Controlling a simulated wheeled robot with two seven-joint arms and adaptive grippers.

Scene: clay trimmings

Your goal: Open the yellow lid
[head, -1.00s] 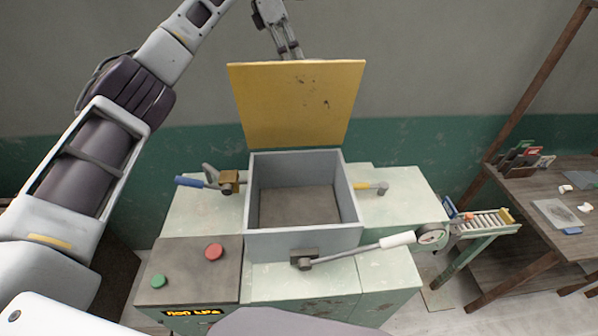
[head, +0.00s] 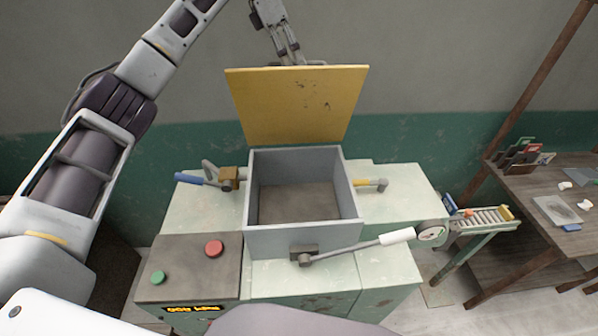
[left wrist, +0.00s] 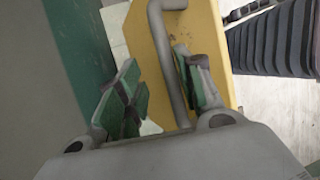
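The yellow lid (head: 297,105) stands raised at the back edge of the grey box (head: 300,242), and the box's inside is uncovered and looks empty. My left gripper (head: 290,60) is at the lid's top edge, and its fingertips are hidden behind the lid. In the left wrist view, my left gripper (left wrist: 160,90) has its green-padded fingers apart on either side of a grey bar handle (left wrist: 166,55) on the yellow lid (left wrist: 208,50). The handle is close to the right-hand finger, with a gap to the other. My right gripper is not in view.
A white-gripped lever (head: 398,236) sticks out right of the box front. A blue-handled lever (head: 190,180) is at the left. Red (head: 214,247) and green (head: 157,277) buttons sit front left. A small roller conveyor (head: 487,219) and a wooden table (head: 525,200) are at the right.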

